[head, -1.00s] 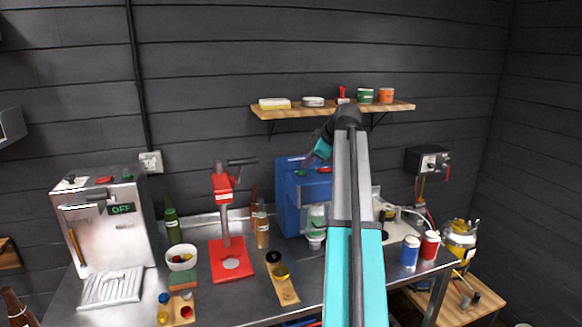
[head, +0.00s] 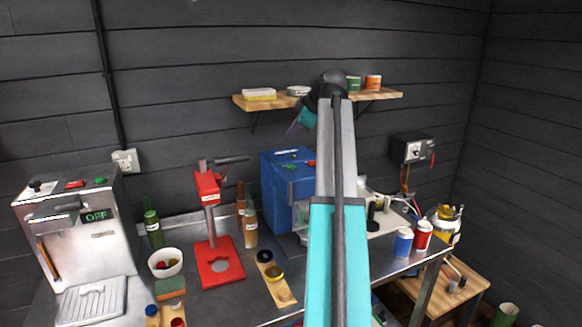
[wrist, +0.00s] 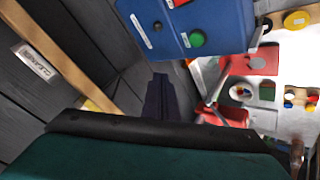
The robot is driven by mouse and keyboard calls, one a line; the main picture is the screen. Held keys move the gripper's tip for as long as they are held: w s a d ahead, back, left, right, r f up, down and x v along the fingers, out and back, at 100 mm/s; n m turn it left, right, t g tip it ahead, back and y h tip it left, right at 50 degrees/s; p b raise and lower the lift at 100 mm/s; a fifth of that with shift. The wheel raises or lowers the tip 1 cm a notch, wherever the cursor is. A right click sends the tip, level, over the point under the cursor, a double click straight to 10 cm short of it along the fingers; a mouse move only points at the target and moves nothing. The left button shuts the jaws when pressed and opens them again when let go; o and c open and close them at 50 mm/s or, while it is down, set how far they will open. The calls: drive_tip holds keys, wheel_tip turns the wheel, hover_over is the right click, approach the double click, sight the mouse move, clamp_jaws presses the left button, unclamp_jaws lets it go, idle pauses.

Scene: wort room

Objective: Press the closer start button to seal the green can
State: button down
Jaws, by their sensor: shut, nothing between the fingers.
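The blue closer (head: 280,190) stands on the steel bench against the wall, partly behind my arm. A green button (head: 290,167) and a red button show on its upper part. My gripper (head: 292,130) is above the closer in the head view. The fingers (wrist: 160,78) are shut and empty, apart from the buttons. A pale green shape shows low in the closer; my arm hides much of it, so I cannot tell if it is the can.
A wooden shelf (head: 246,104) with cups and dishes hangs on the wall behind my arm. A red hand press (head: 219,262) stands left of the closer, with bottles (head: 251,230) between. Blue and red cans (head: 403,242) stand to the right.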

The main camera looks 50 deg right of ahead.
sight(293, 167)
drive_tip(key=shift+f, duration=0.1)
drive_tip(key=shift+f+b, duration=1.8)
drive_tip(key=shift+f, duration=2.45)
drive_tip(key=shift+f+b, duration=0.55)
drive_tip(key=shift+f, duration=0.25)
drive_tip(key=shift+r, duration=0.1)
drive_tip(key=shift+r+p, duration=0.3)
drive_tip(key=shift+r, duration=0.4)
drive_tip(key=shift+r, duration=0.1)
drive_tip(key=shift+r+p, duration=0.9)
drive_tip(key=shift+r, duration=1.5)
drive_tip(key=shift+s, duration=0.1)
